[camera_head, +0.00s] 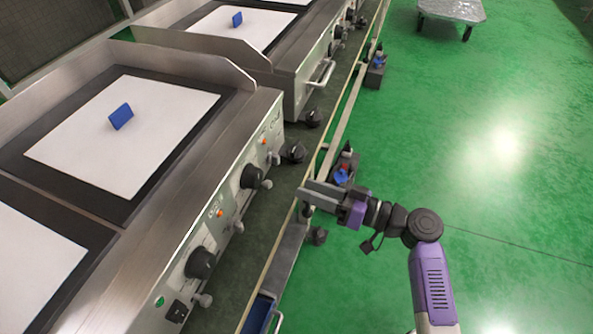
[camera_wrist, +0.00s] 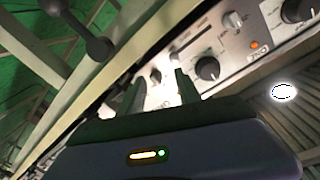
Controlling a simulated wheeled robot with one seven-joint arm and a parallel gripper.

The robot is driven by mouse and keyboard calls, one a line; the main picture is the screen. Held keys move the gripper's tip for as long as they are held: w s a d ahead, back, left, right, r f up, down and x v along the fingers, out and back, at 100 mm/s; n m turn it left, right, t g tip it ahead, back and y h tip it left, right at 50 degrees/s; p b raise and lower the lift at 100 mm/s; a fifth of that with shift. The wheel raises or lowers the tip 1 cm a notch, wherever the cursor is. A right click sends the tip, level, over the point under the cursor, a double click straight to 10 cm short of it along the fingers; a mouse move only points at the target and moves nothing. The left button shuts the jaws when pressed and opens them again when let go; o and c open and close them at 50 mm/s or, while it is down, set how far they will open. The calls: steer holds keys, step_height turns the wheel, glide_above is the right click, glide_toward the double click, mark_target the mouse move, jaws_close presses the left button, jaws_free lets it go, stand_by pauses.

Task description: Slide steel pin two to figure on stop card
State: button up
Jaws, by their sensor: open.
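My gripper (camera_head: 304,190) is open and empty, in the aisle just right of the near griddle's front panel. In the wrist view its two dark fingers (camera_wrist: 158,88) point at a steel control panel (camera_wrist: 215,45), apart from it. That panel carries a black knob (camera_wrist: 207,69), an orange button (camera_wrist: 254,44), a small pale knob (camera_wrist: 233,20) and dark slot-like marks. In the head view, small grey knobs (camera_head: 239,227) stick out of the panel beside larger black knobs (camera_head: 251,177). I cannot tell which part is steel pin two. No stop card can be made out.
Griddles with white sheets (camera_head: 75,150) stand in a row at left; blue blocks (camera_head: 121,117) sit on two sheets. Green floor (camera_head: 490,200) is open at right.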

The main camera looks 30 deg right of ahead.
mark_target(271, 185)
steer(key=shift+w+a+r+n+y, duration=0.1)
steer(key=shift+w+a+n+y, duration=0.2)
steer(key=shift+w+a, duration=0.65)
steer(key=shift+w+a+r+n+y, duration=0.1)
steer(key=shift+w+a+n+y, duration=0.2)
steer(key=shift+w+a, duration=0.7)
steer(key=shift+w+a+r+n+y, duration=0.15)
steer(key=shift+w+a+n, duration=0.35)
steer(key=shift+a, duration=0.75)
steer(key=shift+w, duration=0.1)
jaws_close()
steer(key=shift+f, duration=0.1)
